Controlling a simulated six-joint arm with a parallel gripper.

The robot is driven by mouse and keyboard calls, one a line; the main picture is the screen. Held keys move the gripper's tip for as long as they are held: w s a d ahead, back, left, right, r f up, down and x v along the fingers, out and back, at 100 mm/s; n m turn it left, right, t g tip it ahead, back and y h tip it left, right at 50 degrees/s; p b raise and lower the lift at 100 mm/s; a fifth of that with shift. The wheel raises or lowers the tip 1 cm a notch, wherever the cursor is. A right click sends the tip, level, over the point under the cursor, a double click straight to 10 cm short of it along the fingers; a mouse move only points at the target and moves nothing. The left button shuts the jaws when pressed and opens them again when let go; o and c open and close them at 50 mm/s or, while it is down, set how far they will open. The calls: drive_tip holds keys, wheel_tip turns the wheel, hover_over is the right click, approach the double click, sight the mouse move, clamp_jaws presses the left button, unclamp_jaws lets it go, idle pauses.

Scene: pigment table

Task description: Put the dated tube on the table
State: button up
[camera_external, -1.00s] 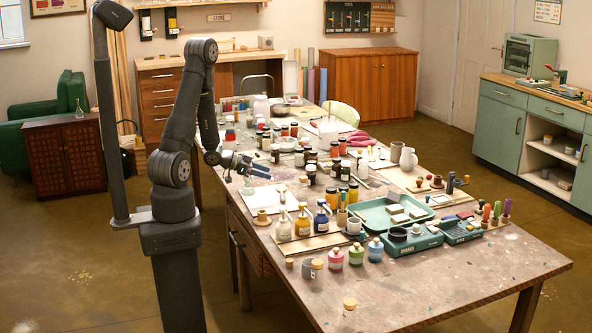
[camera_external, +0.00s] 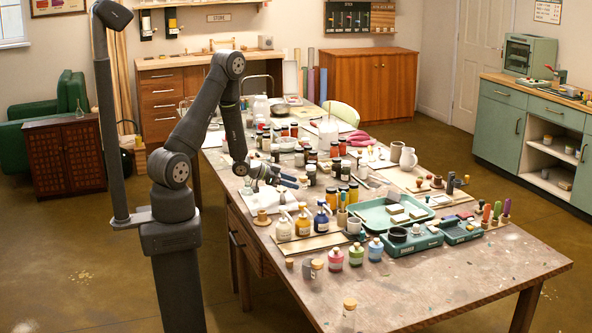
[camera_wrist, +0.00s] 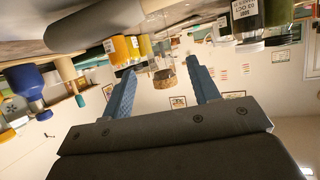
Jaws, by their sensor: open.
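My gripper (camera_external: 291,181) is open and empty, with its blue fingers low over the table (camera_external: 440,290), beside the jars in the middle. In the wrist view, which is upside down, my gripper (camera_wrist: 160,85) has its two fingers spread wide. A blurred grey rounded shape (camera_wrist: 85,25) is close to the camera at the upper left. I cannot make out the tube in the external view.
Jars with yellow contents (camera_wrist: 126,48) and a blue pump bottle (camera_wrist: 30,82) are at left in the wrist view. A green tray (camera_external: 375,222) is right of my gripper. The table's front right is mostly clear.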

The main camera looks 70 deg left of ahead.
sight(303, 184)
drive_tip(key=x, duration=0.5)
drive_tip(key=shift+w+r, duration=0.1)
drive_tip(key=shift+r, duration=0.05)
drive_tip(key=shift+c, duration=0.4)
drive_tip(key=c, duration=1)
drive_tip(key=shift+c, duration=0.2)
drive_tip(key=shift+r, duration=0.1)
